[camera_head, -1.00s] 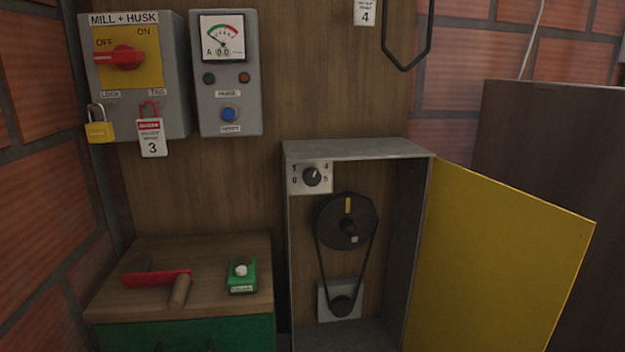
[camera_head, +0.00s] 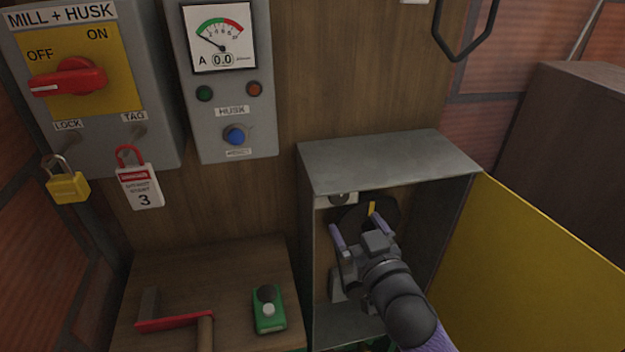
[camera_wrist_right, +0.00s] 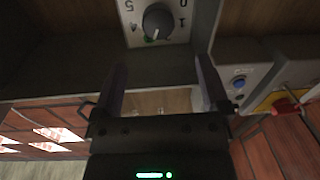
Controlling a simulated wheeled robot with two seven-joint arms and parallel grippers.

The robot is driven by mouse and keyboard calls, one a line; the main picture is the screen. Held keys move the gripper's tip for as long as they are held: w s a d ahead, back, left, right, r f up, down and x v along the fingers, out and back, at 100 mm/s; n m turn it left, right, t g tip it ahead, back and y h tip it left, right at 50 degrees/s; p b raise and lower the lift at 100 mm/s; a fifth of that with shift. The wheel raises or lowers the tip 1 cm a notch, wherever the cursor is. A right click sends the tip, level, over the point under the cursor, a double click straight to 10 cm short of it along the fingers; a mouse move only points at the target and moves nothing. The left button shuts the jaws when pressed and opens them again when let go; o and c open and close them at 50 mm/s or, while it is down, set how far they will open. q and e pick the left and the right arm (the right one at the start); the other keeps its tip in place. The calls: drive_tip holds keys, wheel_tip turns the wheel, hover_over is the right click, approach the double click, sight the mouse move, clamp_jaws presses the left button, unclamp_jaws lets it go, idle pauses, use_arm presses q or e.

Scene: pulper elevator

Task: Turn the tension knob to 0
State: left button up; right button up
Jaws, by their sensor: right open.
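The tension knob (camera_head: 340,197) is a small dark round knob on a pale numbered plate at the upper left inside the open metal box (camera_head: 390,158). The box top partly hides it in the head view. My right gripper (camera_head: 357,231) is open inside the box front, below the knob. Its two fingers (camera_wrist_right: 163,80) are apart, empty and not touching the knob. My left gripper is not in view.
A dark pulley (camera_head: 388,208) with a yellow mark sits behind my right gripper. The yellow door (camera_head: 540,270) stands open to the right. Lockout and meter boxes hang above.

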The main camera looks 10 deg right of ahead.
sight(341, 198)
drive_tip(key=w, duration=0.2)
drive_tip(key=w+b, duration=0.1)
drive_tip(key=w, duration=0.5)
drive_tip(key=shift+a+f+b, duration=0.25)
drive_tip(key=shift+b, duration=0.1)
drive_tip(key=shift+w, duration=0.45)
drive_tip(key=shift+r, duration=0.1)
drive_tip(key=shift+c, duration=0.9)
drive_tip(key=c, duration=1.1)
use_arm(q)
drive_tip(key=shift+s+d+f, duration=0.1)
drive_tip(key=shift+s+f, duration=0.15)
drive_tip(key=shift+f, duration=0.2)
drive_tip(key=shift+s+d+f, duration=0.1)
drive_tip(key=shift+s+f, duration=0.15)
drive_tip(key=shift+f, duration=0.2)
